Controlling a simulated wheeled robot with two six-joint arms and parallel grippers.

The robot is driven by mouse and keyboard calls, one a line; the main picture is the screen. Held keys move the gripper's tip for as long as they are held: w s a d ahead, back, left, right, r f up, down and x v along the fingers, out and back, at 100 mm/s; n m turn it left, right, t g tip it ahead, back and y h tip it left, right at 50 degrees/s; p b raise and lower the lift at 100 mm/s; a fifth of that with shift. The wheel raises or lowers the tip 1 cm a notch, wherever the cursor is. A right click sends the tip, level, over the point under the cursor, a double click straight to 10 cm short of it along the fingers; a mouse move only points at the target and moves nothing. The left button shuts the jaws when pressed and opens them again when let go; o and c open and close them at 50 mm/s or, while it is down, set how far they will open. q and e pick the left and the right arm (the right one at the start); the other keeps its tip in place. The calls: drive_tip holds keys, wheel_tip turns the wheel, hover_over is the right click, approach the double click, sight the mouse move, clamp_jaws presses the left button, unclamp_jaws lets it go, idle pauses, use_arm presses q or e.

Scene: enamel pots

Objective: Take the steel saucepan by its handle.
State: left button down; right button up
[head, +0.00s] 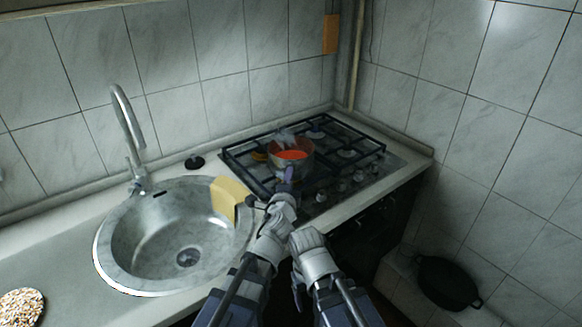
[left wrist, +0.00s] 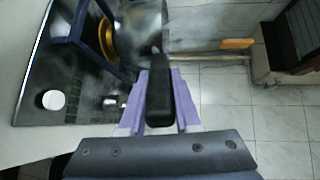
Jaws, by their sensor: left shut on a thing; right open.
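My left gripper (head: 289,175) is shut on the handle, at the front of the pan in the head view. The grip hides most of the handle there. My right gripper (head: 298,288) is lower, close beside my left arm and apart from the pan. It is open, and its fingers are hard to make out.
The gas hob (head: 330,192) has raised grates and front knobs. A round sink (head: 125,255) with a tall tap (head: 130,125) lies left, with a yellow block (head: 226,193) at its rim. A black pot (head: 447,283) sits low at the right. A plate of pale bits (head: 20,305) is far left.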

use_arm(q)
drive_tip(key=shift+r+p, duration=0.3)
drive_tip(key=shift+p, duration=0.05)
idle(0.6)
wheel_tip(320, 180, up, 9)
drive_tip(key=p, duration=0.9)
drive_tip(key=shift+r, duration=0.2)
